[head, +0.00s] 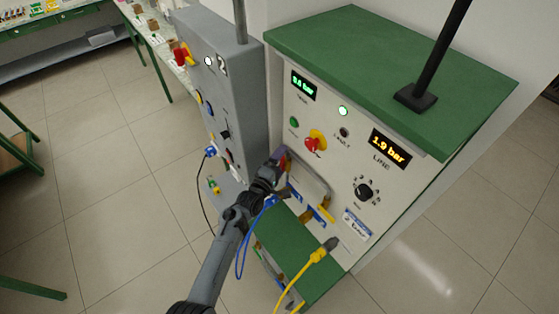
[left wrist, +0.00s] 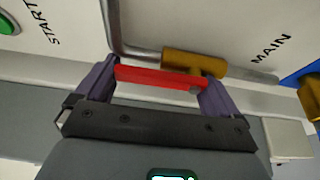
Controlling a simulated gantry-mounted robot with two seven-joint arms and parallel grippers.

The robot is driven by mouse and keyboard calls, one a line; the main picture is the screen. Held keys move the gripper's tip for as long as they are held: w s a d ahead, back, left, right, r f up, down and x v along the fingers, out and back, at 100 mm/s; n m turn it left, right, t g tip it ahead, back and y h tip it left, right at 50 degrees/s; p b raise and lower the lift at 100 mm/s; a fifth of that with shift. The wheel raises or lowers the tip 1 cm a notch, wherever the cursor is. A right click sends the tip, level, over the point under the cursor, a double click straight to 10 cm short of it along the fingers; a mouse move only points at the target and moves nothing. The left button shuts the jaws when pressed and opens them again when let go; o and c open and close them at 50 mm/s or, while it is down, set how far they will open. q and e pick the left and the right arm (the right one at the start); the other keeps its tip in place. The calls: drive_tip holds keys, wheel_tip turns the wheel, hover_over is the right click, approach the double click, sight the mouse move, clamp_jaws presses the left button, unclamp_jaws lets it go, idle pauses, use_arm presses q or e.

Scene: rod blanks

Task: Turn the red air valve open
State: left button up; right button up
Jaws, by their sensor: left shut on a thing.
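The red valve lever (left wrist: 160,78) shows in the left wrist view, lying between the two purple fingers of my left gripper (left wrist: 157,76). It sits by a brass valve body (left wrist: 195,62) on a grey pipe, next to the word MAIN, and runs roughly along the pipe. My left gripper is shut on the red lever. In the head view my left gripper (head: 281,163) is at the left lower part of the green-topped panel (head: 315,90), and it mostly hides the lever. My right gripper is not in view.
A red knob on yellow (head: 315,141), a black dial (head: 362,191) and a lit display reading 1.9 bar (head: 389,149) are on the panel. A yellow cable (head: 304,274) and a blue cable (head: 240,255) hang below. A grey cabinet (head: 245,100) stands close at left.

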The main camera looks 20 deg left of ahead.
use_arm(q)
drive_tip(key=o, duration=1.1)
drive_tip(key=shift+s, duration=0.1)
drive_tip(key=s+a, duration=0.1)
drive_tip(key=s, duration=0.9)
drive_tip(key=shift+s+a+b, duration=0.15)
drive_tip(key=shift+s+b, duration=0.1)
drive_tip(key=shift+b, duration=0.2)
